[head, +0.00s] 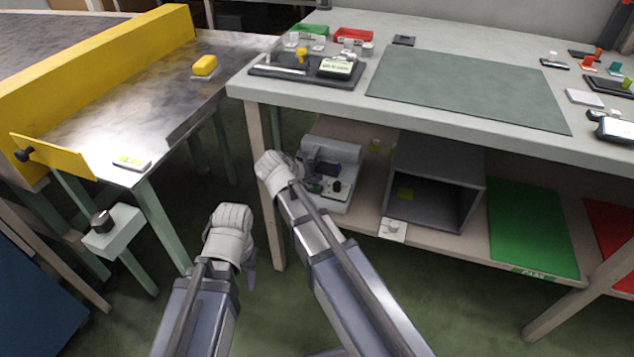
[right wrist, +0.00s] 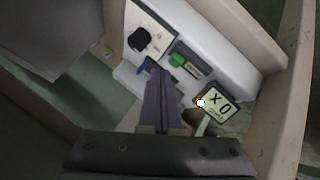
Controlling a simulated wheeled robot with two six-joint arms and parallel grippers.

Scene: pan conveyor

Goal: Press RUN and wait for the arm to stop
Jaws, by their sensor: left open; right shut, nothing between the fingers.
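A grey-and-white machine (head: 332,150) stands on the lower shelf of the workbench. In the right wrist view its white panel (right wrist: 205,52) carries a green button (right wrist: 177,60) beside a small dark label too blurred to read. A black knob (right wrist: 139,39), a blue part (right wrist: 143,67) and a small display (right wrist: 217,104) also show. My right gripper (right wrist: 156,76) is shut and empty, its fingertips over the panel, just below and left of the green button; contact cannot be told. My left gripper (head: 251,284) is open and empty, pointing down over the floor left of the bench.
A bench leg (head: 263,185) stands close to my right wrist. A grey open box (head: 436,180) and a green mat (head: 532,228) are on the shelf. A metal table (head: 130,105) with a yellow guard (head: 100,70) stands left. Clear floor lies between.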

